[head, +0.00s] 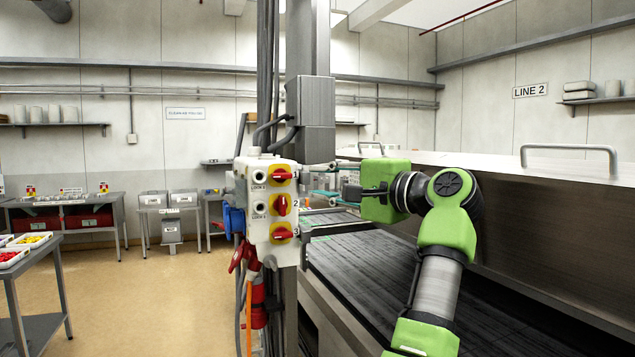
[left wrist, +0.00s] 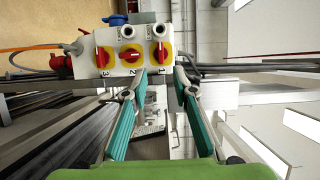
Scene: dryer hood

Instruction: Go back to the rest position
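My left gripper (head: 322,180) is at the end of the green arm, right of the switch box (head: 259,252). Its two teal fingers are spread and point toward the box. In the left wrist view, the left gripper (left wrist: 160,76) is open with nothing between its fingertips. The fingertips look apart from the switches. The box has three red handles on yellow plates: top (head: 281,177), middle (head: 281,205) and bottom (head: 281,233). The middle handle is turned across the direction of the other two. My right gripper is not in view.
A grey post (head: 316,105) with cables stands behind the box. The dark conveyor (head: 380,262) and steel hood with a handle (head: 570,148) lie to the right. Open floor (head: 150,300) and tables lie to the left.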

